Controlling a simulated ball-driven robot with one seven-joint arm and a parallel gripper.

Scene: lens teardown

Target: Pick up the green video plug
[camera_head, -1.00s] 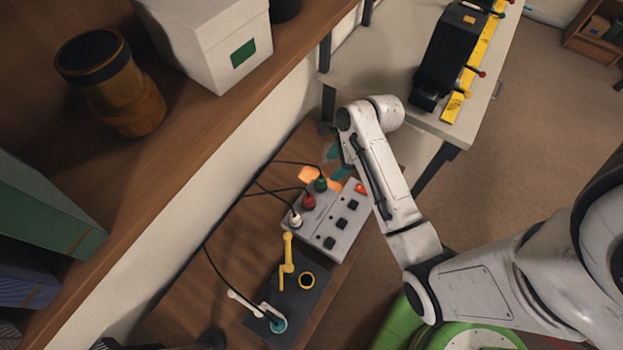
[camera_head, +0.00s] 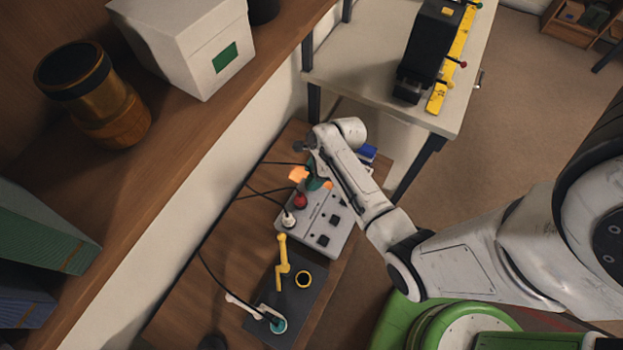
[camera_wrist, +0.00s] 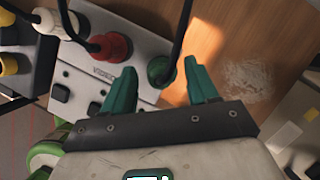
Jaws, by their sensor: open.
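The green video plug (camera_wrist: 161,71) sits upright at the corner of a grey socket box (camera_head: 323,226), with a black cable rising from it. In the wrist view it shows between the two teal fingers of my gripper (camera_wrist: 160,67). The fingers are open, one on each side of the plug, with gaps visible. I cannot tell how far above it they are. In the head view my gripper (camera_head: 319,182) is over that end of the box, and the green plug is mostly hidden there.
A red plug (camera_wrist: 114,46) and a white plug (camera_wrist: 79,45) stand beside the green one, with cables. A dark mat (camera_head: 300,312) holds a yellow part (camera_head: 283,262) and a black ring. Bare wood (camera_wrist: 240,35) lies beyond the box. A shelf (camera_head: 190,130) overhangs at the left.

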